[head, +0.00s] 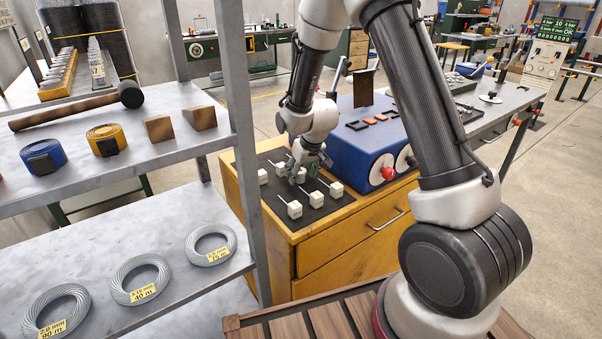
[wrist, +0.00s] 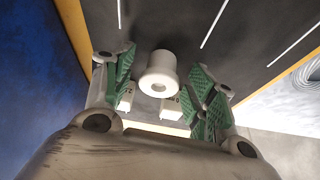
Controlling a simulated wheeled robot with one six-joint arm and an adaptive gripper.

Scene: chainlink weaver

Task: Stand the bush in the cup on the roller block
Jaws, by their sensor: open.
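My gripper (head: 306,166) is low over the dark mat on the wooden cabinet, fingers pointing down. In the wrist view its green-padded fingers (wrist: 165,98) are open, one on each side of a white flanged bush (wrist: 160,66). A gap shows between the bush and each pad. The bush is hard to make out in the head view, behind or among the fingers. A blue block (head: 350,150) with round white end faces and a red knob stands right behind the mat; it may be the roller block. I cannot make out the cup.
Several small white blocks (head: 295,209) with thin white rods lie on the dark mat (head: 318,212), close around my gripper. A metal shelf (head: 160,215) with wire coils stands at the left, its post near the cabinet. A grey bench (head: 500,100) runs behind.

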